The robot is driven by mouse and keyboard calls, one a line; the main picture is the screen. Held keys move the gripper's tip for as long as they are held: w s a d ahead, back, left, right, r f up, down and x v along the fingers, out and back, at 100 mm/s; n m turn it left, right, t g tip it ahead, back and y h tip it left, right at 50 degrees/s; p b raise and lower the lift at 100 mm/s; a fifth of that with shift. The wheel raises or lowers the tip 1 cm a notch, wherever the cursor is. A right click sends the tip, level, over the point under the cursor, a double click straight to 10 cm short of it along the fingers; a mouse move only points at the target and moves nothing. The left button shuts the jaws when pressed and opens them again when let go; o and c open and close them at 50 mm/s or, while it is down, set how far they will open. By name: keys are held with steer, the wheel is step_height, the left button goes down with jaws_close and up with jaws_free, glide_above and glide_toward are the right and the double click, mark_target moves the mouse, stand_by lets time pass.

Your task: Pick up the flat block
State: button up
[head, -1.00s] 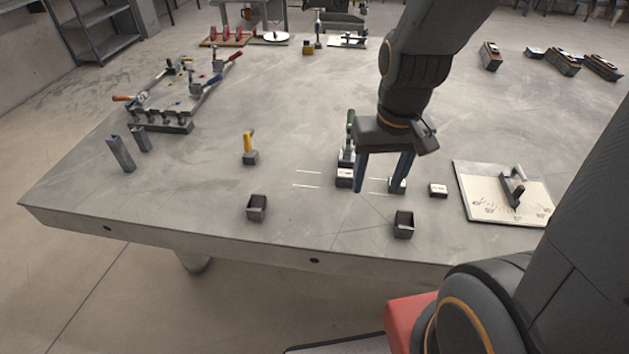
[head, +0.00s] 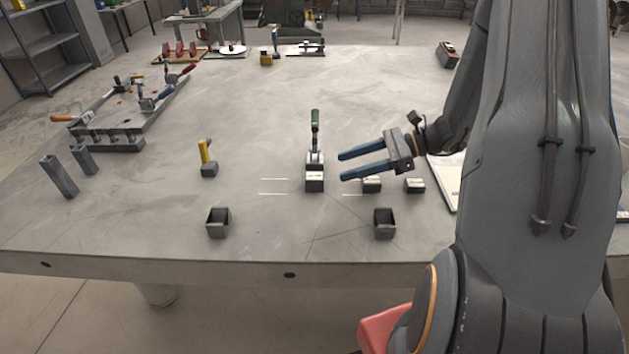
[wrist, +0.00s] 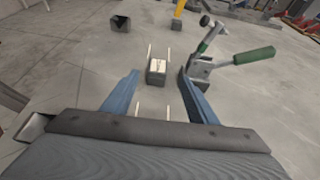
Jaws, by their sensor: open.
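A small dark block with a white top (head: 314,182) sits on the table directly in front of a green-handled clamp (head: 315,146). Two similar low blocks, one nearer (head: 371,186) and one farther right (head: 415,186), sit to its right. The frames do not make clear which one is the flat block. My gripper (head: 341,167) is open and empty, pointing left above the table, just right of the clamp. In the wrist view, the block by the clamp (wrist: 156,71) shows between the fingertips, beyond them and apart from them.
A yellow-handled tool (head: 207,158) stands left. A pale board (head: 446,180) lies partly hidden behind my arm.

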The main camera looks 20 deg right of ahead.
mark_target(313, 175)
steer(key=p+x, duration=0.2)
steer(key=x, duration=0.5)
steer(key=shift+s+a, duration=0.1)
steer(key=shift+a, duration=0.25)
steer(key=c, duration=1.3)
